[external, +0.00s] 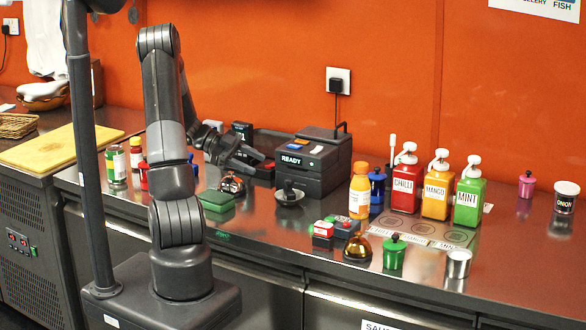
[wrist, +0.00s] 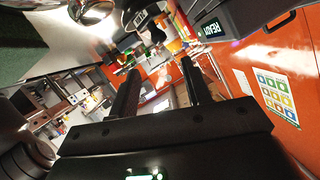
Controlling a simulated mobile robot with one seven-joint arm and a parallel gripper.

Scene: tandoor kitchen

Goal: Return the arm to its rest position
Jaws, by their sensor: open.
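My grey arm rises from its base at the lower left of the external view, bends over at the top and comes down behind its own upright link. My gripper (external: 254,155) points right, low over the steel counter, just left of the black box with a READY display (external: 308,162). In the wrist view my gripper (wrist: 158,68) has its two dark fingers apart with nothing between them. The READY display (wrist: 208,28) shows there at upper right, close to the right finger. Part of the wrist is hidden behind the arm in the external view.
Chilli (external: 405,180), mango (external: 437,186) and mint (external: 469,192) bottles stand right of the box. A dark lidded dish (external: 289,194), a green block (external: 217,201) and a copper dome (external: 232,184) lie near the gripper. The orange wall (external: 260,60) is behind.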

